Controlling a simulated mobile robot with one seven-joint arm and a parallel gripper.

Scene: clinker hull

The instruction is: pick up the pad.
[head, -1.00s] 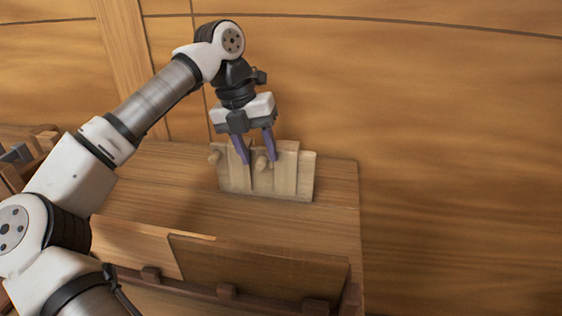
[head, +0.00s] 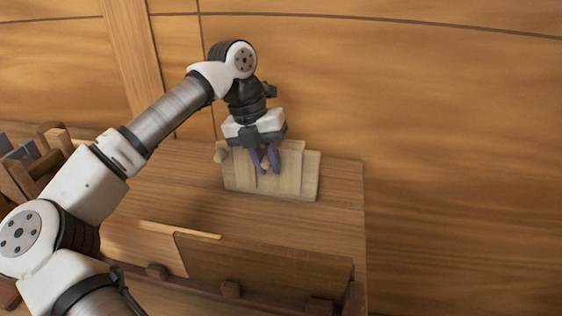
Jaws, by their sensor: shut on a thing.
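A pale wooden board set (head: 304,180) of upright slats stands on the wooden bench top against the hull wall. The pad seems to be part of this set, a pale slab with a round knob (head: 265,165), but I cannot clearly tell its edges. My gripper (head: 265,168) points down in front of the slats. Its purple fingers are shut on the knob and hide much of it.
A brown wooden panel (head: 265,270) and a lighter board lean in a rack at the bench's front. Wooden frames with grey parts (head: 25,150) stand at the far left. The bench top (head: 180,190) left of the slats is bare.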

